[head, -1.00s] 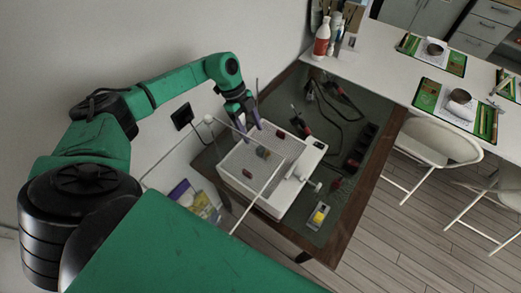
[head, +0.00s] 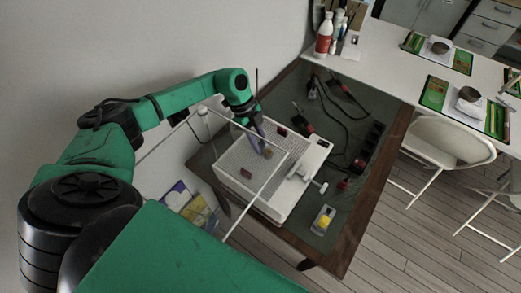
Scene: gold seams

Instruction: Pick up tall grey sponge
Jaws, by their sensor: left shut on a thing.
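The tall grey sponge appears to be the small tan-grey block (head: 268,153) near the middle of the white perforated tray. It is small and partly hidden by the fingers. My left gripper (head: 262,148) reaches down over the tray with its purple-grey fingers at the block, shut on it. I cannot tell whether the block is clear of the tray surface. My right gripper is not in view.
The white tray (head: 230,160) stands on a dark-topped wooden table. Two dark red blocks (head: 246,172) (head: 282,131) sit on it, and a thin white bar (head: 253,197) crosses above. Cables and tools (head: 335,105) lie behind. A yellow-faced device (head: 323,220) lies at the front right.

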